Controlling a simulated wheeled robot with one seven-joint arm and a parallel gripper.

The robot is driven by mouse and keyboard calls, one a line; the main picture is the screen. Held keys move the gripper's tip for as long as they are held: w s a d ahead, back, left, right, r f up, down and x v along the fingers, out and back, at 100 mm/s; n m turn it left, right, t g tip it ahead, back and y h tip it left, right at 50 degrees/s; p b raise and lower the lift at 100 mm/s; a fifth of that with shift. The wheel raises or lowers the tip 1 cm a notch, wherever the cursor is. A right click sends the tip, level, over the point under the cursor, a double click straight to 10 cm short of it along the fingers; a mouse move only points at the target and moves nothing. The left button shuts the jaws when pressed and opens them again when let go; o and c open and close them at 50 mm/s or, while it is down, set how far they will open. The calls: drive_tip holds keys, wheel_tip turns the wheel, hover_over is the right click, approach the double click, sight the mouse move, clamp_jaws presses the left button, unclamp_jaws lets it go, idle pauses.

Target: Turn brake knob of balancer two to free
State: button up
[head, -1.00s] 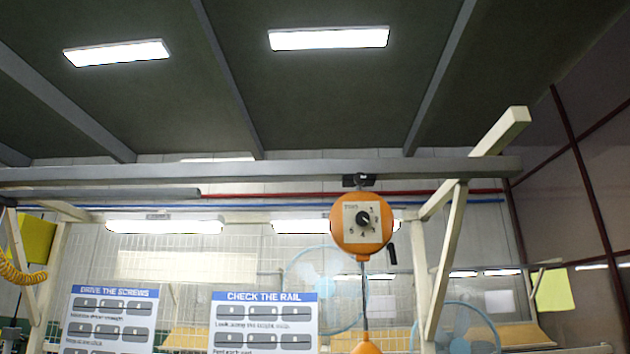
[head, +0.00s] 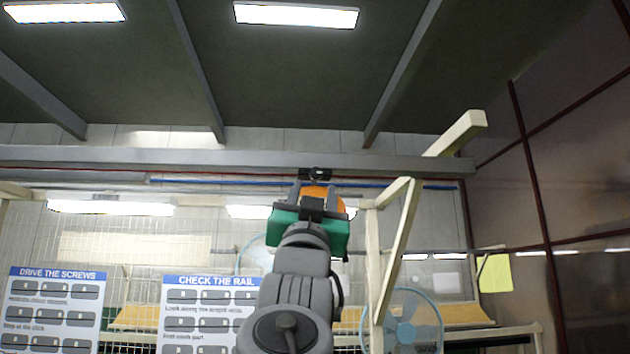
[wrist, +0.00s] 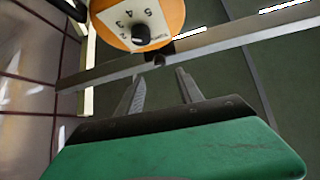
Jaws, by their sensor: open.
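An orange round balancer (head: 322,194) hangs below the grey overhead rail (head: 80,155); in the head view my arm and gripper hide most of it. In the wrist view the balancer (wrist: 168,12) is at the top, turned over and cut by the edge. It has a pale dial plate (wrist: 128,16) with digits and a black round knob (wrist: 141,34). My gripper (wrist: 160,75) is open and empty, its two fingers pointing toward the balancer, apart from the knob. The gripper also shows in the head view (head: 317,188). Which number this balancer bears cannot be read.
A cream post and brace (head: 385,250) stand close to the right of my gripper. Two instruction boards (head: 208,310) (head: 55,312) hang at the lower left. A blue fan (head: 408,322) is at the lower right. Open space lies under the ceiling.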

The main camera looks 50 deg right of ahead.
sight(316, 174)
drive_tip(key=p+x, duration=0.3)
drive_tip(key=x, duration=0.4)
drive_tip(key=shift+w+d+f+p, duration=0.1)
drive_tip(key=shift+w+f+p, duration=0.05)
drive_tip(key=shift+p, duration=0.25)
clamp_jaws()
